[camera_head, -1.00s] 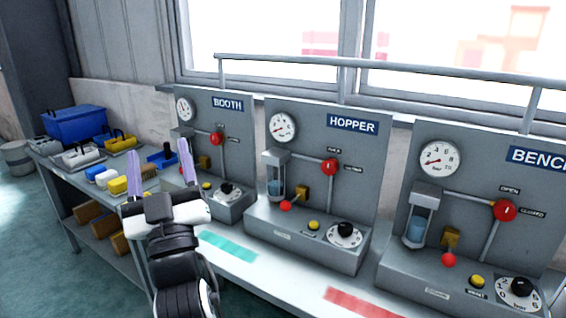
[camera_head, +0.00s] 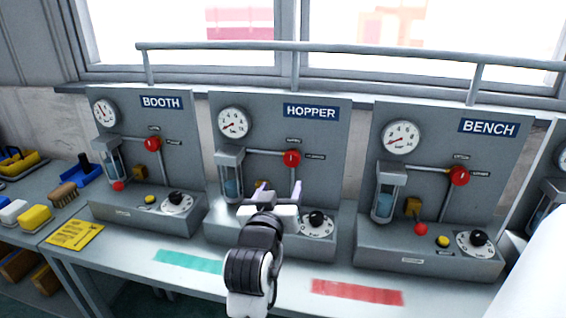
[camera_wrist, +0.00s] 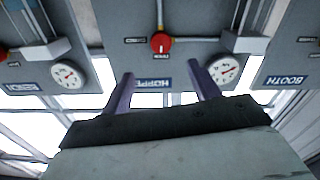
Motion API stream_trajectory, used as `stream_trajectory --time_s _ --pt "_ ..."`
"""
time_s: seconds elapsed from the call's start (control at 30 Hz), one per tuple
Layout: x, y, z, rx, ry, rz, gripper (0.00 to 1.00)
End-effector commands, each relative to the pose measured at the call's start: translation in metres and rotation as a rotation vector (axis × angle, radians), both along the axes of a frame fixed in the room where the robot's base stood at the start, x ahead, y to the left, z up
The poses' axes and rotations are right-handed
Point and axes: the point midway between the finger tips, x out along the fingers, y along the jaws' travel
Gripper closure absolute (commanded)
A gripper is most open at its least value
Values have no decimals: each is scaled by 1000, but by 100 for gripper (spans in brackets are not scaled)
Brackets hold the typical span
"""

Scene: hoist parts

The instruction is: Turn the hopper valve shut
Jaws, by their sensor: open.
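The hopper valve (camera_head: 291,158) is a round red knob on the grey panel under the HOPPER sign (camera_head: 311,111). It sits on a pipe between two small labels that are too small to read surely. My gripper (camera_head: 279,190) is open and empty in front of the lower hopper panel, below the valve and apart from it. In the wrist view, which shows the signs upside down, the red valve (camera_wrist: 161,43) lies beyond the gap between my two purple fingers (camera_wrist: 162,76). My gripper hides part of the hopper's base.
Similar red valves stand on the BOOTH panel (camera_head: 153,144) at left and the BENCH panel (camera_head: 459,176) at right. The hopper's glass cylinder (camera_head: 231,185) and black dial knob (camera_head: 317,218) flank my gripper. A rail (camera_head: 300,56) runs above the panels.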

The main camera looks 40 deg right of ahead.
Motion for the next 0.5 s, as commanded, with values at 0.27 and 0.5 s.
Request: stream_trajectory --time_s 0.27,0.5 --pt "40 -46 4 2 0 1 39" --pt "66 -76 3 -1 -1 1 39"
